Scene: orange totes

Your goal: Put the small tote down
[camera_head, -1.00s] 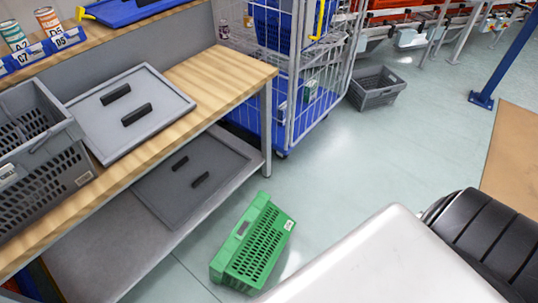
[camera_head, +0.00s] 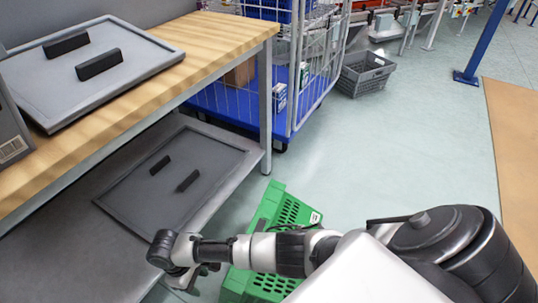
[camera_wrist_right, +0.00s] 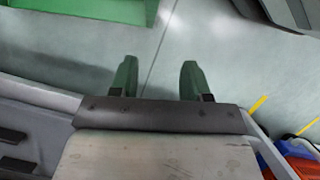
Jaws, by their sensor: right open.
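A green tote (camera_head: 265,213) with slotted sides is on the floor beside the workbench. My right arm crosses in front of it and hides its middle, and I cannot tell whether it sits flat or tilted. Part of the green tote (camera_wrist_right: 105,10) also shows at the top left of the right wrist view. My right gripper (camera_head: 182,272) is left of the tote, by the bench's lower shelf. In the right wrist view my gripper (camera_wrist_right: 157,82) has its two dark green fingers apart, with only floor between them. My left gripper is not in view.
The workbench (camera_head: 215,45) has a lower shelf (camera_head: 75,235). A grey lid lies on each level. A blue wire cart (camera_head: 300,85) and a grey crate (camera_head: 365,75) stand behind. The floor to the right is open.

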